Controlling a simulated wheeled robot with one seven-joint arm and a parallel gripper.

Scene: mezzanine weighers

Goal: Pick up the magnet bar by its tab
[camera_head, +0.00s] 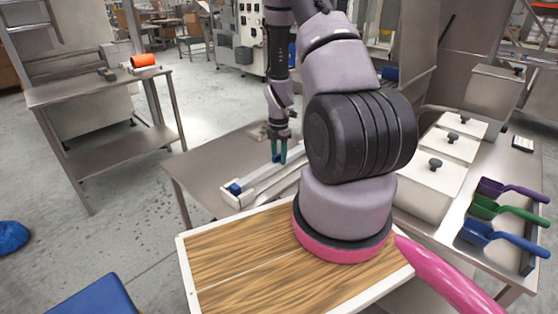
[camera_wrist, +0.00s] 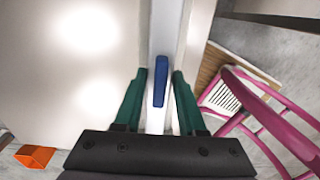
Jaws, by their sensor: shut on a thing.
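The magnet bar (camera_head: 262,182) is a long pale bar lying along the grey steel table (camera_head: 205,160), with a blue block (camera_head: 235,188) at its near end. My gripper (camera_head: 279,152) points down with teal fingers at the bar, farther along than that block. In the wrist view my gripper (camera_wrist: 160,75) has one finger on each side of a pale strip, and a blue piece (camera_wrist: 161,82) shows between the fingertips. It is shut on the magnet bar; which part the fingers touch is unclear. My arm hides the bar's far part.
Right of my arm is a steel bench with lidded bins (camera_head: 440,162) and purple, green and blue scoops (camera_head: 485,234). A left bench (camera_head: 100,88) holds an orange cup (camera_head: 144,60). Grey floor (camera_head: 110,210) between the left bench and steel table is open.

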